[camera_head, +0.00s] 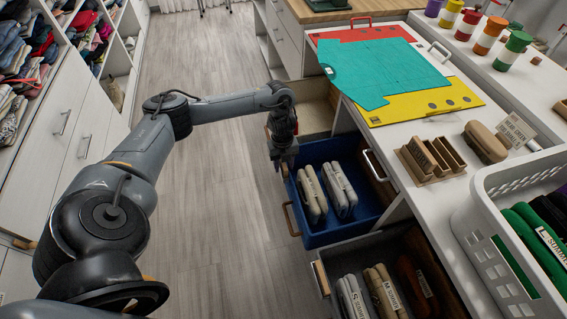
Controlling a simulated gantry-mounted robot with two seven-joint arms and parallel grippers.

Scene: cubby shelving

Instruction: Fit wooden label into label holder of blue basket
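The blue basket (331,233) sits in a pulled-out position at the cabinet, with several folded light-coloured items (325,190) inside. A small brown wooden piece (290,219) is on its front side; I cannot tell whether this is a handle or the label holder. My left gripper (284,168) points down at the basket's front left corner. It is too dark and small to tell whether its fingers are open or whether they hold a label. A wooden rack (431,160) with upright wooden slats stands on the white counter. No separate wooden label shows clearly. My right gripper is out of view.
A grey basket (385,275) with labelled folded items is pulled out nearest the camera. A white basket (503,240) and a brush (485,142) are on the counter. Teal and yellow boards (425,103) lie behind. The floor (225,230) at left is clear.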

